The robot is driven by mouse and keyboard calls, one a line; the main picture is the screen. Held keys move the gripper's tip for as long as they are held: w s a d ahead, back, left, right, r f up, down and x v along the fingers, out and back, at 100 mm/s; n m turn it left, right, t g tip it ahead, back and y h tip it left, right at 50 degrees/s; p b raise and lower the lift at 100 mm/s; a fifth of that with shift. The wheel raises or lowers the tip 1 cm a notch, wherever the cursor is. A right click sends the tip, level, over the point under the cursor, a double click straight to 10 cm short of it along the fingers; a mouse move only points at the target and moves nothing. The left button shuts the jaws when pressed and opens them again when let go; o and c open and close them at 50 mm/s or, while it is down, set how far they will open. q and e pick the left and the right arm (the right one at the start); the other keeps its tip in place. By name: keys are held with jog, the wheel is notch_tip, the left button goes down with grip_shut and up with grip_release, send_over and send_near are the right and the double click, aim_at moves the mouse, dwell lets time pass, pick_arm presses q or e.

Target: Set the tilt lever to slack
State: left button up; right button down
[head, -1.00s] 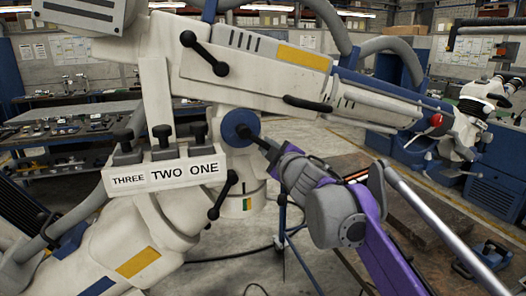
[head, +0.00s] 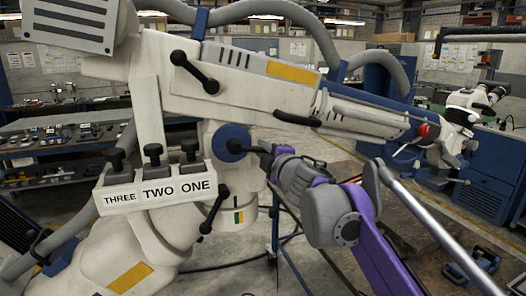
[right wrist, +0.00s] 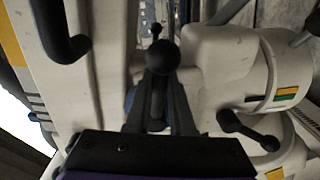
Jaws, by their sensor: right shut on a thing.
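The microscope arm is white with a blue round hub (head: 228,134) at its middle joint. A black lever (head: 237,147) sticks out from this hub to the right, close to level. No label naming it can be read. My right gripper (head: 265,150) is at the lever's outer end, shut on it. In the right wrist view the dark fingers (right wrist: 160,110) close around the lever, and a round black knob (right wrist: 162,56) shows beyond them. My left gripper is not in view.
Other black levers are close by: one upper left (head: 195,72), one below the hub (head: 214,208), one along the arm (head: 297,119). Switches labelled THREE, TWO and ONE (head: 158,192) stand at left.

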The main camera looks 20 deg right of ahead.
jog(key=c, duration=0.8)
grip_release()
jog(key=shift+s, duration=0.5)
jog(key=s, duration=0.3)
jog(key=s+b, duration=0.1)
jog(key=s, duration=0.2)
jog(key=s+b, duration=0.1)
jog(key=s, duration=0.2)
jog(key=shift+s+d+r, duration=0.25)
jog(key=shift+s+d, duration=0.1)
jog(key=shift+s, duration=0.05)
